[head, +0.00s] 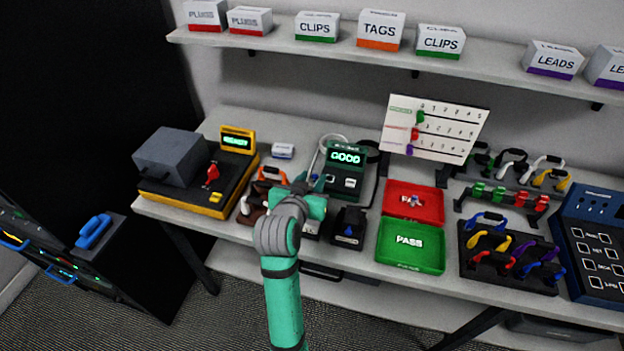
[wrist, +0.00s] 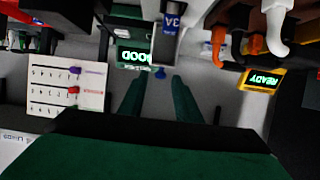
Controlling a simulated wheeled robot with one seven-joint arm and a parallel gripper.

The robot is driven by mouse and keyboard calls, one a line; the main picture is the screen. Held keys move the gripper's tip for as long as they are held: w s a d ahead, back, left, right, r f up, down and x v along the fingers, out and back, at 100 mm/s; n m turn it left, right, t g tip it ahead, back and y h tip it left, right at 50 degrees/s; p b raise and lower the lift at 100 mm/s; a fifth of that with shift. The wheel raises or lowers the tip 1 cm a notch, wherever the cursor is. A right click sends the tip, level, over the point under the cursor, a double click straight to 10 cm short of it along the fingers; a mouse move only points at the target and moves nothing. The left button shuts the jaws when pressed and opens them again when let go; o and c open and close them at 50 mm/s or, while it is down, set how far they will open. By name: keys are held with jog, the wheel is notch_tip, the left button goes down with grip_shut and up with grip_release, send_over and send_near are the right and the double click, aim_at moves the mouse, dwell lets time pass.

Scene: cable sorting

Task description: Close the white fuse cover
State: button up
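The white cover (head: 252,208) is on a brown block (head: 259,197) left of my gripper, partly hidden in the head view. In the wrist view the white cover (wrist: 279,36) is at the upper right and appears to stand out from the block. Orange parts (wrist: 218,43) are beside it on the same block. My gripper (head: 312,184) is above the bench, right of the block. In the wrist view its two green fingers (wrist: 158,88) are apart, with nothing held between them. A small blue part (wrist: 160,73) shows beyond the fingertips.
A green tester (head: 345,171) reading GOOD stands just right of my gripper. A yellow-edged station (head: 205,205) reading READY is left of the block. A block labelled 3A (wrist: 170,22) shows in the wrist view. Red (head: 420,203) and green trays (head: 410,255) lie farther right.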

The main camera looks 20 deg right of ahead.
jog(key=shift+w+d+f, duration=0.1)
jog(key=shift+w+d, duration=0.05)
jog(key=shift+w, duration=0.05)
grip_shut()
jog(key=shift+s+d, duration=0.1)
